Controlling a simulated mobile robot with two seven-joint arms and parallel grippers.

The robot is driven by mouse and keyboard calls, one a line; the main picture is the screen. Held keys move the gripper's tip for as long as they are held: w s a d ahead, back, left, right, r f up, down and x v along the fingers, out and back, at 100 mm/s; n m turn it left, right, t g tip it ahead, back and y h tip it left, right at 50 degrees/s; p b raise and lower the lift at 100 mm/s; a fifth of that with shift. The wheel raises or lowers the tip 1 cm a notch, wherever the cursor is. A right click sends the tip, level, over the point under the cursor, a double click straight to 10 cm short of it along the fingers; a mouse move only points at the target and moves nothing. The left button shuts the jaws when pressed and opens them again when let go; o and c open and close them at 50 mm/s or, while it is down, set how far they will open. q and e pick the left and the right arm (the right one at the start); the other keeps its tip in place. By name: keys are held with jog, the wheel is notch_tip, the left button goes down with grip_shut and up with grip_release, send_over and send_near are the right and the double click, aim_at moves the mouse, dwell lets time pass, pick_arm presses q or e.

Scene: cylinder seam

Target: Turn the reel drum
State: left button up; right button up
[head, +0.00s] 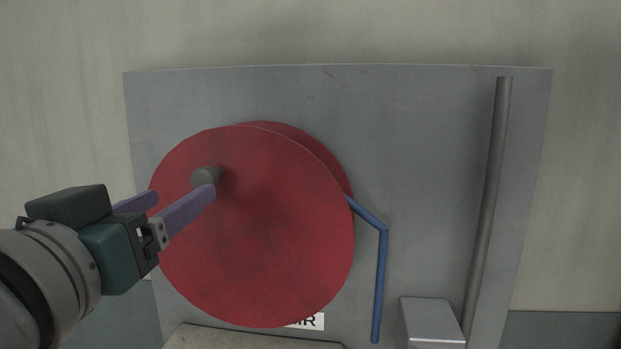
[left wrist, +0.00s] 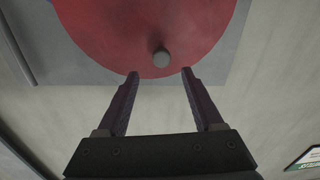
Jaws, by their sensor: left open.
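The red reel drum (head: 270,240) is a large round disc mounted on a grey wall panel; it also shows at the top of the left wrist view (left wrist: 115,35). A short grey knob (head: 206,176) sticks out of the drum's upper left face. My left gripper (head: 183,202) comes in from the left with its purple fingers spread. In the left wrist view the knob (left wrist: 161,57) lies just beyond the open fingertips, between their lines, and nothing is held. In the head view one finger partly overlaps the drum and its tip is by the knob. My right gripper is not seen.
A blue bent hose or pipe (head: 381,270) runs from the drum's right edge downward. A grey vertical pipe (head: 490,205) and a grey box (head: 431,322) are on the right. A partly hidden white label (head: 316,322) sits below the drum, beside a pale ledge (head: 250,341).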

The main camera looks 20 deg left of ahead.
aim_at(201, 181)
pick_arm(q)
jog(key=p+x, duration=0.3)
jog(key=x, duration=0.4)
jog(key=shift+w+a, duration=0.25)
jog(key=shift+w, duration=0.05)
jog(key=shift+w+a, duration=0.1)
jog(key=shift+w, duration=0.35)
grip_shut()
dwell(0.7)
